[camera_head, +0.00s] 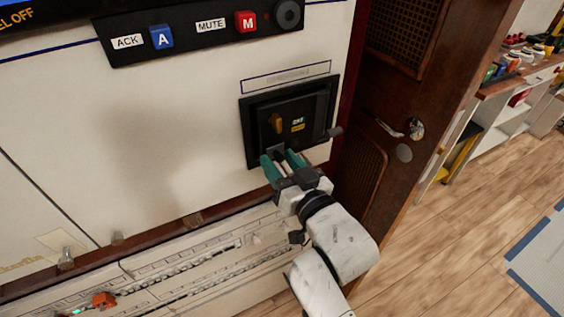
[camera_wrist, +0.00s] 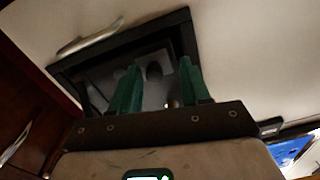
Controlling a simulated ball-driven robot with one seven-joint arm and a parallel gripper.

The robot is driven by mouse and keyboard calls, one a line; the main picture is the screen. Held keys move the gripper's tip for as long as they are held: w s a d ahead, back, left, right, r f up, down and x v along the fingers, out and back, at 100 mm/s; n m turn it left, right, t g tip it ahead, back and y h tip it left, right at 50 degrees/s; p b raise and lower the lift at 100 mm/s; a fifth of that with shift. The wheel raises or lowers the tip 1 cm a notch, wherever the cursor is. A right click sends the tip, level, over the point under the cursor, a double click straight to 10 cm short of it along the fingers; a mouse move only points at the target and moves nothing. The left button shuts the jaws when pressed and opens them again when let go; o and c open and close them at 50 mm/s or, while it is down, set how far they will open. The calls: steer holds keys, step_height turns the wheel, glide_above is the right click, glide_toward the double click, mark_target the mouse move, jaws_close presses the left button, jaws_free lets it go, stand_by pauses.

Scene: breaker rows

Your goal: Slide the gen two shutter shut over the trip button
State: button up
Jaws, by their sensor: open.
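My gripper (camera_head: 283,160) has green fingers and is open at the lower edge of a black-framed recessed panel (camera_head: 247,130) on the cream wall. No shutter or trip button can be clearly made out.
Above is a black strip with a blue A button (camera_head: 161,37), a red M button (camera_head: 246,22) and a round dark knob (camera_head: 288,14). A brown wooden door (camera_head: 385,165) stands close on the right. A ledge with rows of small breakers (camera_head: 190,260) runs below.

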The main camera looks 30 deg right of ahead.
steer(key=s+b, duration=0.1)
steer(key=s, duration=1)
steer(key=shift+d+b, duration=0.2)
steer(key=shift+b, duration=0.2)
steer(key=shift+w, duration=0.1)
